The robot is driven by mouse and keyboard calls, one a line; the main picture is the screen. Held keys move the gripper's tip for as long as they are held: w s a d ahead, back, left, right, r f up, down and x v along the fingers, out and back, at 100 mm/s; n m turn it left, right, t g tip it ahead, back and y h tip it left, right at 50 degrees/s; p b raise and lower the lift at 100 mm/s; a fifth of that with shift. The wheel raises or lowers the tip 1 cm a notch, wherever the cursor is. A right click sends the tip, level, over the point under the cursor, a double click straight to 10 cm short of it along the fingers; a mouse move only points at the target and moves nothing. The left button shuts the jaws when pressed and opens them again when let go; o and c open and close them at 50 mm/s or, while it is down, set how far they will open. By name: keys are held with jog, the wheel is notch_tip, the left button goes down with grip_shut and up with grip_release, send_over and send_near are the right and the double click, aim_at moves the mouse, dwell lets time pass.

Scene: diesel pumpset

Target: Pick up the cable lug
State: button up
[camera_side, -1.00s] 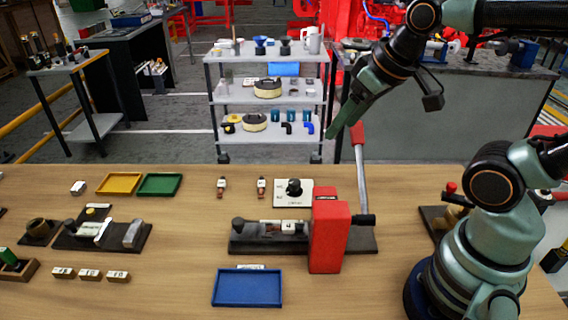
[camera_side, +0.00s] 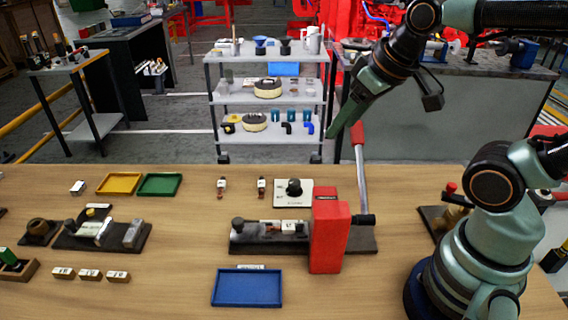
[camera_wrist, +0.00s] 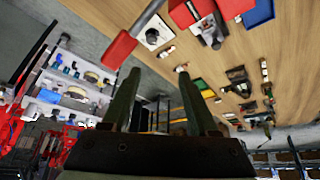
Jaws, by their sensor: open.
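Two small copper-brown pieces with white labels, which look like cable lugs, stand on the wooden table: a left one (camera_side: 221,187) and a right one (camera_side: 261,187). I cannot tell which one is meant. They also appear small in the wrist view, one of them near the right fingertip (camera_wrist: 181,68). My gripper (camera_side: 337,130) is raised high above the table's back edge, to the right of both pieces and well apart from them. In the wrist view, my gripper (camera_wrist: 157,85) has its two fingers spread with nothing between them.
A red press (camera_side: 329,238) with an upright lever (camera_side: 361,175) stands right of the pieces. A white plate with a black knob (camera_side: 293,188) is beside the right piece. Blue (camera_side: 247,288), yellow (camera_side: 119,184) and green (camera_side: 159,185) trays lie on the table. A shelf cart (camera_side: 268,98) stands behind.

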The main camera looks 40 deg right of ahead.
jog(key=n+g, duration=0.6)
jog(key=n, duration=0.3)
send_over(286, 226)
notch_tip(286, 226, down, 10)
notch_tip(286, 226, down, 12)
jog(key=shift+f, duration=0.15)
grip_shut()
